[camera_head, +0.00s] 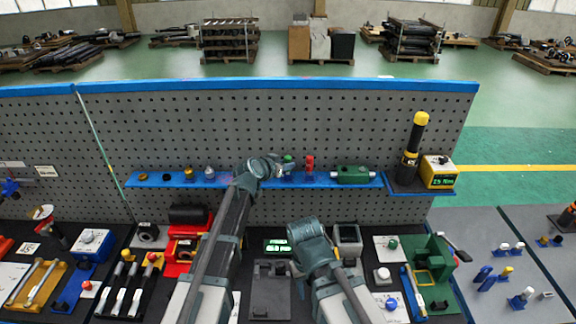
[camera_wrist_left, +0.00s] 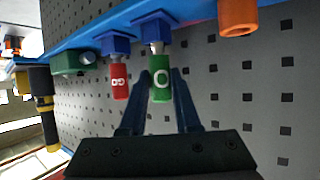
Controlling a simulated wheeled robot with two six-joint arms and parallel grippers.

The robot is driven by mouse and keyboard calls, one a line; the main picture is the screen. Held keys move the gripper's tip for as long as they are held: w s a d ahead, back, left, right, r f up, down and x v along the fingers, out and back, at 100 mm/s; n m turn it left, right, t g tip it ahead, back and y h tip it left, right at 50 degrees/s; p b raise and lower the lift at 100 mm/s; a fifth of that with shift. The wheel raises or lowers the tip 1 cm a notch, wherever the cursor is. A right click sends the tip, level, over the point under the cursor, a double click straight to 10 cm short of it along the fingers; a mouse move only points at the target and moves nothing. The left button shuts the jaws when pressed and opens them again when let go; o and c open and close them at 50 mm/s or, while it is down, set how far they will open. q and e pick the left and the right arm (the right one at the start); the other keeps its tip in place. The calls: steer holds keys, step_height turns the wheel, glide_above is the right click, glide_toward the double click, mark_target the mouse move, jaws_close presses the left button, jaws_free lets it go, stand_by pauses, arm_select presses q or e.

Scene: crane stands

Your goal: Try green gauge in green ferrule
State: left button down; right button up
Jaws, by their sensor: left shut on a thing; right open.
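The green gauge (camera_head: 288,158) stands in the row on the blue wall shelf. It also shows in the left wrist view (camera_wrist_left: 159,85), with its metal neck still in a blue holder (camera_wrist_left: 153,26). My left gripper (camera_wrist_left: 161,80) is shut on the green gauge, its two dark fingers on either side. In the head view the left gripper (camera_head: 278,168) partly covers it. My right gripper (camera_head: 306,232) is lower, above the bench, and open; its fingertips are hard to make out. I cannot tell which thing is the green ferrule.
Small brass and silver pieces (camera_head: 189,173) stand to the left. The pegboard (camera_head: 300,120) is close behind. Fixtures crowd the bench below.

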arm_select(q)
steer(key=shift+r+p, duration=2.65)
steer(key=shift+r, duration=0.1)
arm_select(e)
steer(key=shift+r, duration=2.75)
